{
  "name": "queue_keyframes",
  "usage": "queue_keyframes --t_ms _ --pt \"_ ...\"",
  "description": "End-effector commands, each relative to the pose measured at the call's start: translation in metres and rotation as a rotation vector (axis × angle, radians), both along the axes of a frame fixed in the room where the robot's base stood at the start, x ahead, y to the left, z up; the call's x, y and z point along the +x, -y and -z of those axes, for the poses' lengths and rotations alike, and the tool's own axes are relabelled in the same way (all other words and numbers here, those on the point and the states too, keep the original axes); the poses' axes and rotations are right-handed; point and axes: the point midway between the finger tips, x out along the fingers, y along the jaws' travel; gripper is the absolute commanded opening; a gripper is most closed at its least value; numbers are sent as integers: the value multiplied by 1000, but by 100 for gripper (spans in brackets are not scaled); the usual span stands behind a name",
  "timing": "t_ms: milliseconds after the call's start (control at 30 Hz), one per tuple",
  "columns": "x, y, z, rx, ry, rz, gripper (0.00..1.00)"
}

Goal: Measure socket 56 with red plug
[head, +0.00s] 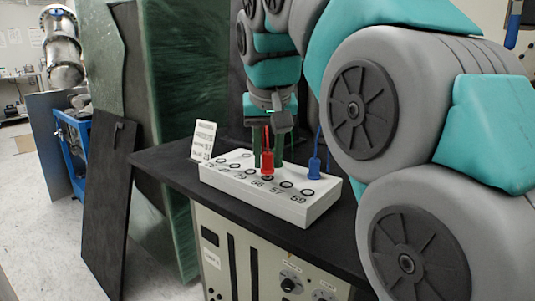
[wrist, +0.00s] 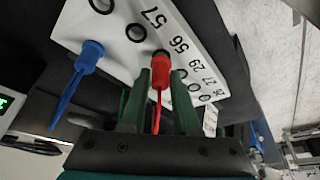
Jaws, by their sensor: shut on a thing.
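The red plug (head: 267,162) is upright between my gripper's fingers, over the front row of the white socket box (head: 318,207). It also shows in the wrist view (wrist: 160,72), its end at the socket beside the printed 56 (wrist: 180,44). The plug hides most of that socket, so I cannot tell how deep it sits. My gripper (wrist: 160,92) is shut on the red plug, a dark green finger on each side; it points down in the head view (head: 266,158). The blue plug (head: 314,166) stands upright at the box's right rear, also seen in the wrist view (wrist: 78,82).
A small printed card (head: 203,140) stands at the box's left end. The box rests on a black tabletop (head: 165,158) above a panel with knobs (head: 289,284). Dark boards (head: 108,205) and green glass sheets (head: 185,100) lean at the left. My arm fills the right.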

Motion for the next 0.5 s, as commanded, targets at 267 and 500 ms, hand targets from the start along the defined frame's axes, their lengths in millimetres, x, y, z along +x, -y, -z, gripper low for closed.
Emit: queue_keyframes --t_ms 267,500 --pt "0 0 4 0 -1 0 0" --pt "0 0 8 0 -1 0 0"
